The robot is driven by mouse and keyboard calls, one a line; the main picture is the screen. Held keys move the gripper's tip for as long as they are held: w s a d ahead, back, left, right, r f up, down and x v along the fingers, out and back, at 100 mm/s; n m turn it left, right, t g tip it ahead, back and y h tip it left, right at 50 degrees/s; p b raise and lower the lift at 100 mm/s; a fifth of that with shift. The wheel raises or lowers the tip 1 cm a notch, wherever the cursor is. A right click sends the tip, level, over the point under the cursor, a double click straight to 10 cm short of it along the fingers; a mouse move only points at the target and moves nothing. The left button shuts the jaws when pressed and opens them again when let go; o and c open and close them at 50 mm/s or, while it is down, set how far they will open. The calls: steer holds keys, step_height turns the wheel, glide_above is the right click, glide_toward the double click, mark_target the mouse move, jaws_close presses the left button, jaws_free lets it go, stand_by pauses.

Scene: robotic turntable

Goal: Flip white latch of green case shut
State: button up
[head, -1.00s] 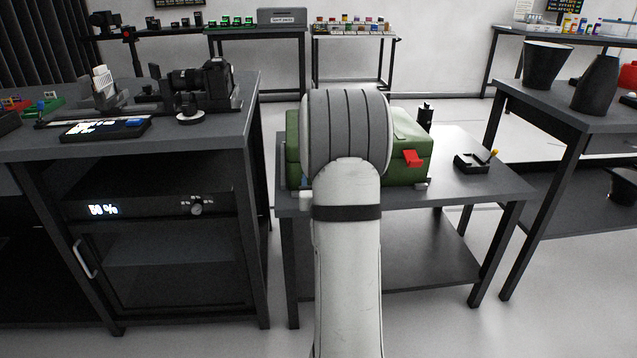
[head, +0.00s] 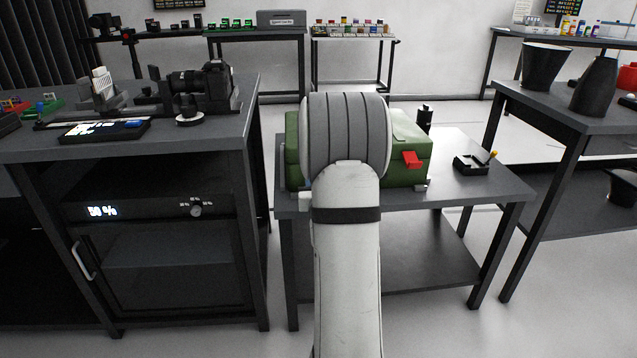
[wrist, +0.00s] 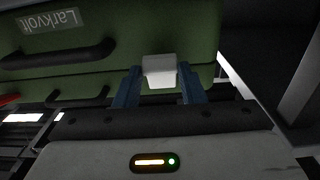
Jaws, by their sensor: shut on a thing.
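The green case (head: 407,172) stands on a small dark table, partly hidden behind my arm in the head view. In the wrist view its green side (wrist: 110,65) fills the upper part, with a "Larkvolt" label upside down and a dark handle. The white latch (wrist: 160,71) is on the case's side, between the two blue fingers of my gripper (wrist: 160,92). The fingers are shut on it, though their exact contact is hard to see. A red latch (head: 412,159) sticks out on the right part of the case.
The small table (head: 480,188) has a black holder (head: 472,164) right of the case. A taller bench with a camera (head: 205,85) stands close on the left. Another table with dark vessels (head: 595,85) stands on the right.

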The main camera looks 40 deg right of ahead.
steer(key=shift+w+d+f+t+b, duration=0.1)
steer(key=shift+f+t+b, duration=0.3)
steer(key=shift+b, duration=0.75)
steer(key=h+b, duration=0.1)
steer(key=b, duration=0.2)
steer(key=w+f+t+b, duration=0.1)
steer(key=b, duration=0.2)
steer(key=shift+d+f+h, duration=0.15)
steer(key=shift+d+h, duration=0.15)
steer(key=shift+h, duration=0.1)
steer(key=shift+w+d+t+b, duration=0.1)
steer(key=shift+t+b, duration=0.4)
steer(key=shift+t, duration=0.1)
steer(key=shift+w+d+t, duration=0.1)
steer(key=shift+w+t, duration=0.05)
steer(key=shift+t, duration=0.15)
steer(key=shift+w+h, duration=0.1)
steer(key=shift+h, duration=0.4)
steer(key=o, duration=1)
steer(key=shift+t, duration=0.3)
steer(key=shift+p, duration=0.3)
